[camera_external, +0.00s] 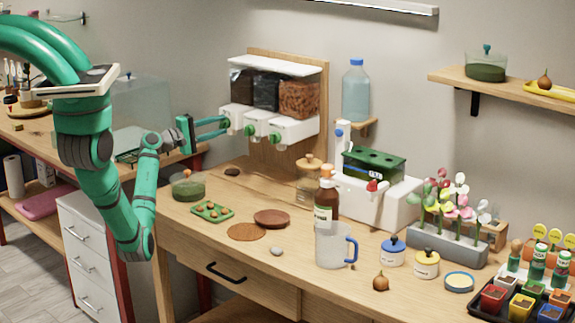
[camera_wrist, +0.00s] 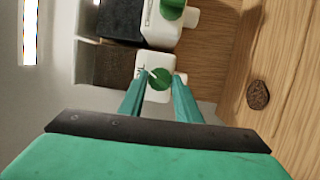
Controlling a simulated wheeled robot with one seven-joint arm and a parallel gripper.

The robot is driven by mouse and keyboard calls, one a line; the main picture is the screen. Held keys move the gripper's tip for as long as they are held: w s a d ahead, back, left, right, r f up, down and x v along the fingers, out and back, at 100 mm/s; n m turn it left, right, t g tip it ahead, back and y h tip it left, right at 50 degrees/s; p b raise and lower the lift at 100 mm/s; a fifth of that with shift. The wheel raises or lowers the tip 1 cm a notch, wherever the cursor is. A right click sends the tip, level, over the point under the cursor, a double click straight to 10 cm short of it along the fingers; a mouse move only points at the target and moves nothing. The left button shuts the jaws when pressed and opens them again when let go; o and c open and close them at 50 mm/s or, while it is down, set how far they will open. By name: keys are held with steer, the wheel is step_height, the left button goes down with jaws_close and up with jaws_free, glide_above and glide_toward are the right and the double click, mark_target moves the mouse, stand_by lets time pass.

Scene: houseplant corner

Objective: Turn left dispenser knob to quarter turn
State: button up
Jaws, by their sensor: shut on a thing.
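The white dispenser unit (camera_external: 283,132) hangs on a wooden back panel, with three clear hoppers above and green knobs on its front. My gripper (camera_external: 227,125) reaches in from the left and is shut on the left dispenser knob (camera_external: 224,122). In the wrist view, the green knob (camera_wrist: 160,80) sits between the two teal fingertips of my gripper (camera_wrist: 161,77). A short white mark shows on the knob's face, beside printing on the white housing. The knob's exact angle is hard to read. The middle knob (camera_wrist: 172,8) is partly cut off at the top.
A dark brown stone (camera_wrist: 258,95) lies on the wooden bench. A brown bottle (camera_external: 326,205) and a clear jug (camera_external: 332,246) are further right.

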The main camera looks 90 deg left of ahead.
steer(key=m+g, duration=0.1)
steer(key=m, duration=0.2)
steer(key=m+g, duration=0.1)
steer(key=m, duration=0.2)
steer(key=m+g, duration=0.1)
steer(key=m, duration=0.3)
steer(key=shift+r+h, duration=0.25)
steer(key=shift+h, duration=0.15)
steer(key=shift+d, duration=0.1)
stand_by(0.3)
steer(key=o, duration=1)
steer(key=v, duration=1)
steer(key=shift+s+d+r, duration=0.1)
steer(key=shift+s+d, duration=0.1)
steer(key=shift+s, duration=0.15)
